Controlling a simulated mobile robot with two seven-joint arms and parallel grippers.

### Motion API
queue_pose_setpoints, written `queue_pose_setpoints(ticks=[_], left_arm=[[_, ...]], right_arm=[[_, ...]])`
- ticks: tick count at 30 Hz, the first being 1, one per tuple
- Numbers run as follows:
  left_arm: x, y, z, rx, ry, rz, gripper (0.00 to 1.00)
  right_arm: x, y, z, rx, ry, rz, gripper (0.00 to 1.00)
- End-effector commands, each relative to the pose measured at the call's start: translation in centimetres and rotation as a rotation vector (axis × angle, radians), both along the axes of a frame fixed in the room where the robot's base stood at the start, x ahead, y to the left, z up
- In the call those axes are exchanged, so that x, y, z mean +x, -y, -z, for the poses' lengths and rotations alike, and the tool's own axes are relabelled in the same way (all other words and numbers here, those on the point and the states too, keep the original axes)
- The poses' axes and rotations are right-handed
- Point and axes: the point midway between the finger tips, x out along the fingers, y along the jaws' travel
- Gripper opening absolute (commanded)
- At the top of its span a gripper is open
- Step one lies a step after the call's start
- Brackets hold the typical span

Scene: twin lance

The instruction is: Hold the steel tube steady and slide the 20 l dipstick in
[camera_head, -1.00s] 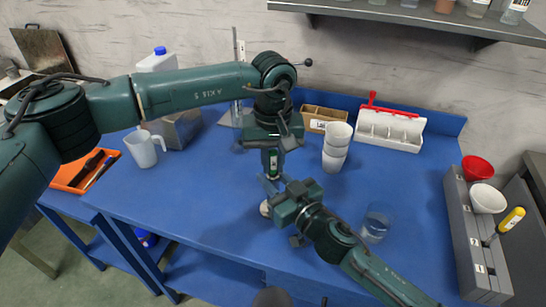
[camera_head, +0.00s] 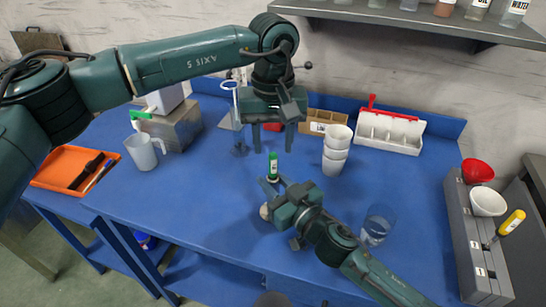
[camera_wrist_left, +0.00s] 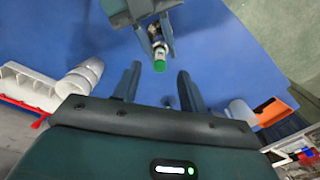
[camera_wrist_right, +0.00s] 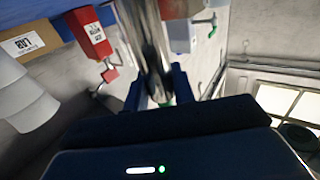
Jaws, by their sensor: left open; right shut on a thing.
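The dipstick shows its green top and pale label (camera_head: 272,166) upright just above my right gripper (camera_head: 270,185). My right gripper is shut on the steel tube, which fills the middle of the right wrist view (camera_wrist_right: 150,40). In the left wrist view the green cap (camera_wrist_left: 159,66) sits at the tube's mouth between the right fingers; the shaft is hidden, presumably inside the tube. My left gripper (camera_head: 272,140) is open and empty, above and behind the green top, apart from it. Its fingers also show in the left wrist view (camera_wrist_left: 155,88).
Stacked white cups (camera_head: 337,150) stand right of the grippers, a clear beaker (camera_head: 377,224) at front right. A white jug (camera_head: 142,152) and a grey block (camera_head: 178,128) stand left. A cardboard box (camera_head: 318,121) and white caddy (camera_head: 390,130) line the back. The table's left middle is clear.

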Motion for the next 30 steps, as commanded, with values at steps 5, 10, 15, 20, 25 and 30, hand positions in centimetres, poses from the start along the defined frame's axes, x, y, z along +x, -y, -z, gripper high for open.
queue_pose_setpoints(ticks=[5, 10, 15, 20, 25, 30], left_arm=[[0.0, 0.0, -3.5, -0.001, 0.002, 0.000, 0.42], [0.0, 0.0, -5.2, 0.000, 0.000, 0.000, 0.42], [0.0, 0.0, -5.7, 0.000, -0.001, 0.001, 0.42], [0.0, 0.0, -5.6, 0.000, -0.001, 0.001, 0.42], [0.0, 0.0, -5.6, 0.000, -0.001, 0.001, 0.42], [0.0, 0.0, -5.6, 0.000, -0.001, 0.001, 0.42]], right_arm=[[0.0, 0.0, 0.0, 0.000, 0.000, 0.000, 0.01], [0.0, 0.0, 0.0, 0.000, 0.000, 0.000, 0.01], [0.0, 0.0, 0.0, 0.000, 0.000, 0.000, 0.01], [0.0, 0.0, 0.0, 0.000, 0.000, 0.000, 0.01], [0.0, 0.0, 0.0, 0.000, 0.000, 0.000, 0.28], [0.0, 0.0, 0.0, 0.000, 0.000, 0.000, 0.42]])
